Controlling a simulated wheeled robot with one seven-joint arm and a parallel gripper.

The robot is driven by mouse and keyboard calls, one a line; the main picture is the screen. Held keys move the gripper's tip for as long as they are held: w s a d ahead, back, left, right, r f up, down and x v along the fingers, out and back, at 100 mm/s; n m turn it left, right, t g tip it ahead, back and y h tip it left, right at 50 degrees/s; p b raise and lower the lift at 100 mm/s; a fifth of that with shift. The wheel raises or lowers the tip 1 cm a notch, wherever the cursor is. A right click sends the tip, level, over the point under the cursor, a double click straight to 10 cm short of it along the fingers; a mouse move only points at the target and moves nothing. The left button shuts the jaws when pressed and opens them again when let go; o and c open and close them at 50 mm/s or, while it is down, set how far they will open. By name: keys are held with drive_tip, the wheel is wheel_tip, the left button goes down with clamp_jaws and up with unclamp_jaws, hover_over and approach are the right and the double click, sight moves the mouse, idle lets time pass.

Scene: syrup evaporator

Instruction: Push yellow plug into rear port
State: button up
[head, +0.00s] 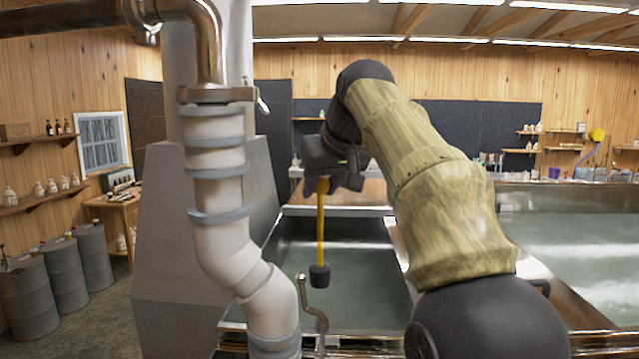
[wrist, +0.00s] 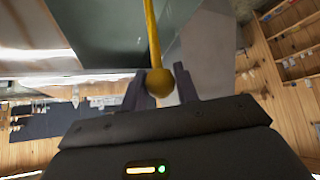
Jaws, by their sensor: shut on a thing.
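The yellow plug is a slim yellow rod (head: 320,230) with a dark stopper (head: 319,276) at its lower end. It hangs about upright over the left pan. In the wrist view its round yellow knob (wrist: 160,84) sits between my fingers, and the rod runs away above it. My gripper (head: 328,184) is shut on the plug near its top. In the wrist view the two dark fingers of my gripper (wrist: 160,91) flank the knob. I cannot make out the rear port in either view.
The left pan (head: 268,238) holds greenish liquid, and a second pan (head: 555,190) stands at right. A bent metal handle (head: 314,305) rises near the left pan's front edge. A thick white pipe (head: 218,180) stands at left. Grey barrels (head: 60,275) stand far left.

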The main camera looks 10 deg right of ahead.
sight(321, 267)
drive_tip(key=shift+w+a+f, duration=0.15)
drive_tip(key=shift+f, duration=8.15)
wheel_tip(321, 267, down, 7)
drive_tip(key=b, duration=0.6)
drive_tip(key=shift+f+b, duration=0.65)
drive_tip(key=shift+f, duration=0.05)
drive_tip(key=o, duration=1.2)
